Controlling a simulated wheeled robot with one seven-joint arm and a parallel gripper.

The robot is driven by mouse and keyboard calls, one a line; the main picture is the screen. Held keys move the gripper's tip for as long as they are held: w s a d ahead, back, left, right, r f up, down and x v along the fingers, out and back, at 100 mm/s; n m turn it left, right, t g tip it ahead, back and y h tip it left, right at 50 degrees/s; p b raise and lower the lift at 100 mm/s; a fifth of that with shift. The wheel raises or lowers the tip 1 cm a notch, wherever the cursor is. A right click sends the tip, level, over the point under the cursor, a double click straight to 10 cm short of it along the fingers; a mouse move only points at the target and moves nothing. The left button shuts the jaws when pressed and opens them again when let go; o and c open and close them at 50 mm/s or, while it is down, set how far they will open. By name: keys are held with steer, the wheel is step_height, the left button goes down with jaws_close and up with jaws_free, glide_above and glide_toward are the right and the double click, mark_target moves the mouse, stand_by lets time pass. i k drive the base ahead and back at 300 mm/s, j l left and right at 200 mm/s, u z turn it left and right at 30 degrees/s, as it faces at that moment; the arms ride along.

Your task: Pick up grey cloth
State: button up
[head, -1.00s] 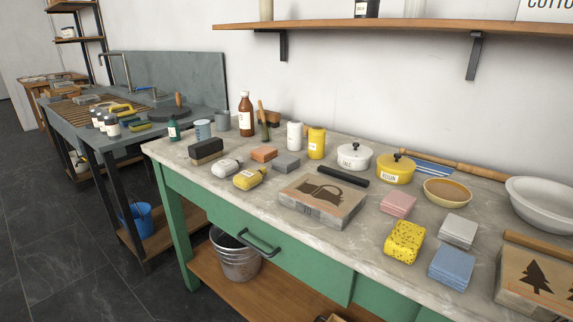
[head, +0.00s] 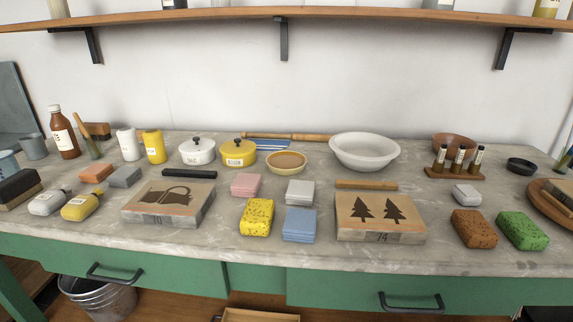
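The grey cloth (head: 300,191) is a folded, pale grey square stack lying flat on the marble-like worktop (head: 290,262), near the middle of the head view. It lies behind a folded blue cloth (head: 300,225) and to the right of a folded pink cloth (head: 246,185). A yellow speckled sponge (head: 257,217) is to its front left. The top and front of the grey cloth show clearly, with nothing on it. My gripper is not in view.
A stone block with a tree print (head: 380,216) is right of the cloths, and a block with a jug print (head: 168,204) is left. A white bowl (head: 364,151) and an ochre-filled bowl (head: 287,162) stand behind. A shelf (head: 200,20) overhangs the back.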

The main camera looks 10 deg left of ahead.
mark_target(124, 177)
steer(key=i+j+u, duration=0.2)
steer(key=i, duration=0.35)
steer(key=i+j+u, duration=0.25)
steer(key=i, duration=0.35)
